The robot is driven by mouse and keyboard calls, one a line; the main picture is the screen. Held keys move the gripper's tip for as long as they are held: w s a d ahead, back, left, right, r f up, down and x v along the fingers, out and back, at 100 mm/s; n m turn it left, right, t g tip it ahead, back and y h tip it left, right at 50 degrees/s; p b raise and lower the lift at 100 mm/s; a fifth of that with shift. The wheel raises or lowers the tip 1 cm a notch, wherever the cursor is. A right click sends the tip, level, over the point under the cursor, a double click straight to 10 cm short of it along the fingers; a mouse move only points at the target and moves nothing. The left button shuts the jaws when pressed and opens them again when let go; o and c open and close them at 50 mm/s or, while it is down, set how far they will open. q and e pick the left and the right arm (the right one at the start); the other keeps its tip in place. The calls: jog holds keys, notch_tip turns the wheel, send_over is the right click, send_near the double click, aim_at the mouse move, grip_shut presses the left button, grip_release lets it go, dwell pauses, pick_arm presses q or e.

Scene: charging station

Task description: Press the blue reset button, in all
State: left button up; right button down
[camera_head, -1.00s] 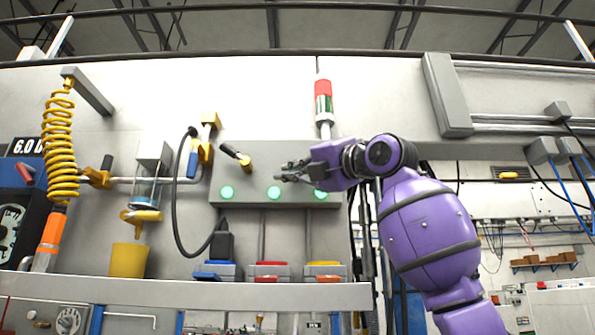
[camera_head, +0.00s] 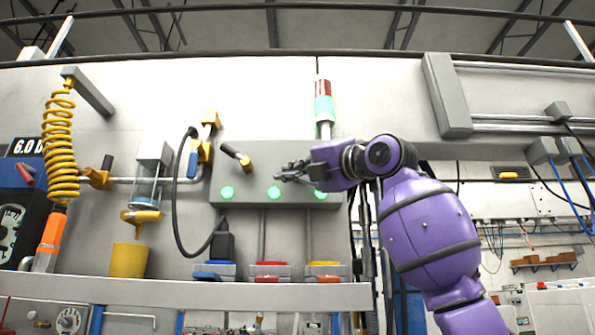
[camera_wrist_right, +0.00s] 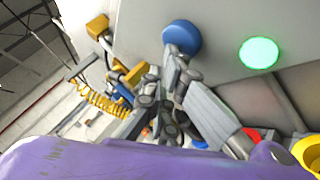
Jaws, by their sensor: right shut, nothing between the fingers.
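The blue reset button (camera_wrist_right: 182,36) is a round blue dome on the grey panel in the right wrist view. My right gripper (camera_wrist_right: 174,62) is shut and empty, with its fingertips at the button's lower edge, seemingly touching it. In the head view my right gripper (camera_head: 284,174) reaches from the right in front of the grey panel (camera_head: 300,152), and the button does not show there. The signal tower (camera_head: 324,108) above the panel has a dark red top and a glowing green lower segment. My left gripper is not in view.
Green lamps (camera_head: 227,192) glow along the panel's lower edge; the right one is partly behind my gripper. A black-and-yellow lever (camera_head: 238,157) sticks out left of my gripper. A black cable (camera_head: 175,205) and a yellow coiled hose (camera_head: 60,145) hang further left.

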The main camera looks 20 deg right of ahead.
jog(key=shift+s+a, duration=0.15)
jog(key=shift+s, duration=0.4)
jog(key=shift+s, duration=0.1)
jog(key=s, duration=0.2)
jog(key=s+a, duration=0.1)
jog(key=s, duration=0.1)
jog(key=shift+s+a, duration=0.2)
jog(key=shift+s, duration=0.1)
dwell(0.7)
